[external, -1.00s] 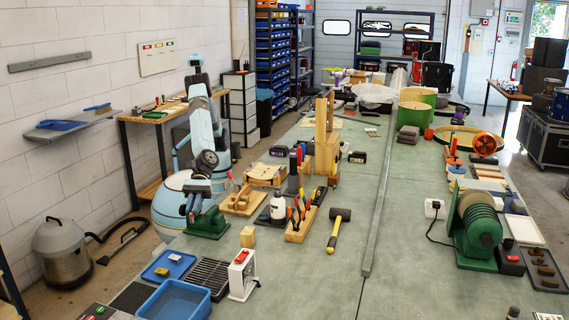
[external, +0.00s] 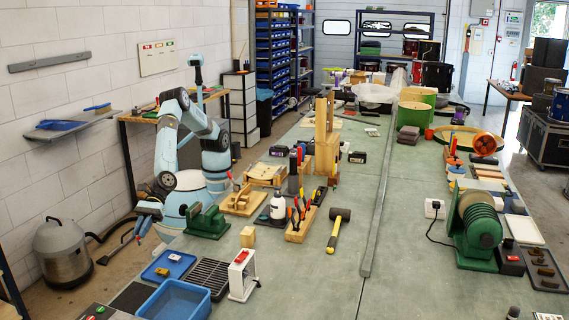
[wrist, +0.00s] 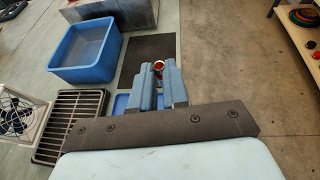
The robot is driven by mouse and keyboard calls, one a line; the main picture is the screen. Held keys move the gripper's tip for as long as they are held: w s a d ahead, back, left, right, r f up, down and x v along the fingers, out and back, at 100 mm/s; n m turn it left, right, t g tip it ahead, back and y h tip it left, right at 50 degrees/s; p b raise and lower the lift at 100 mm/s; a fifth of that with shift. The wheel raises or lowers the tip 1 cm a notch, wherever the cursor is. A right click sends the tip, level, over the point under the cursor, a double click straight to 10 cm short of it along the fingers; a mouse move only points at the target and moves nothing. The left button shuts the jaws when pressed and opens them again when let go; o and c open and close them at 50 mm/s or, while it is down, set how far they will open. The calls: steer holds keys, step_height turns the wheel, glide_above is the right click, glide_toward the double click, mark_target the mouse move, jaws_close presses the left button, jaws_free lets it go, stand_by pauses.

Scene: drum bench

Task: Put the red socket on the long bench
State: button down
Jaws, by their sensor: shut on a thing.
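The red socket (wrist: 158,66) shows as a small red ring between my fingertips in the wrist view; my fingers hide most of it. My gripper (wrist: 159,70) is shut on it. In the external view my gripper (external: 143,221) hangs at the left edge of the long bench (external: 310,280), left of the green vise; the socket cannot be made out there. The long bench is a wide grey-green surface. The wrist view looks down on its left edge, with floor to the right.
A blue tray (external: 168,265), a black grille (external: 209,273), a blue bin (external: 173,300) and a green vise (external: 206,222) stand near the bench's left edge. A wooden block (external: 248,237) and a mallet (external: 338,230) lie farther in. Bare bench shows around the mallet.

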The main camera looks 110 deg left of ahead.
steer(key=w+d+f, duration=0.1)
steer(key=d+f, duration=0.1)
steer(key=d, duration=0.1)
steer(key=w+d+f, duration=0.1)
steer(key=d+f, duration=0.2)
steer(key=w+d+f, duration=0.1)
steer(key=d+f, duration=0.1)
steer(key=d, duration=0.1)
steer(key=shift+w+f, duration=0.3)
steer(key=shift+f, duration=0.1)
steer(key=shift+w+d+f, duration=0.1)
steer(key=shift+d+f, duration=0.1)
steer(key=shift+f, duration=1.5)
steer(key=shift+f, duration=0.1)
steer(key=c, duration=1.1)
jaws_free()
